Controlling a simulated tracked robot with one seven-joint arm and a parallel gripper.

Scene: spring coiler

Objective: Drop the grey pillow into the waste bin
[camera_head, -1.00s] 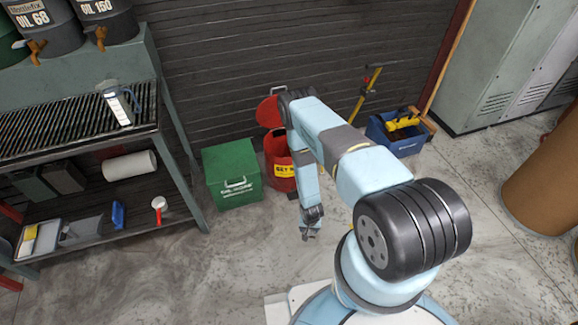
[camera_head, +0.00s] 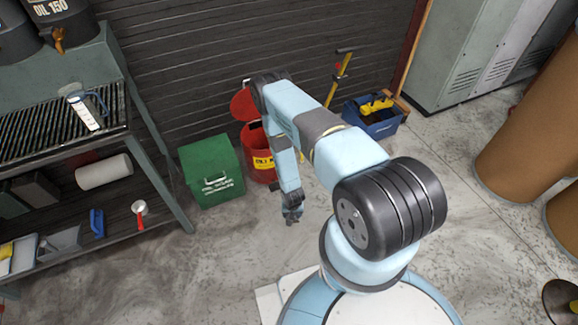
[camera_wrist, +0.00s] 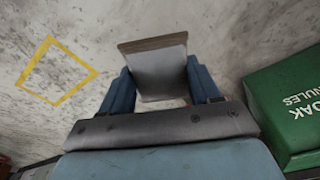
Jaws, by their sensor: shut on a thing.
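In the wrist view my gripper (camera_wrist: 161,85) is shut on the grey pillow (camera_wrist: 160,75), a flat grey piece with a brownish edge held between the two blue fingers. In the head view my gripper (camera_head: 292,217) hangs low over the floor; the pillow is too small to make out there. The red bin (camera_head: 259,168) stands by the wall with its red lid (camera_head: 243,104) raised and a yellow label on its front. My arm hides part of it. My gripper is in front of the bin and to its right, apart from it.
A green granules box (camera_head: 211,171) stands left of the bin and shows in the wrist view (camera_wrist: 290,105). A metal workbench (camera_head: 125,150) is at the left. A blue toolbox (camera_head: 373,120) is right of the bin. The floor in front is clear, with a yellow square marking (camera_wrist: 55,70).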

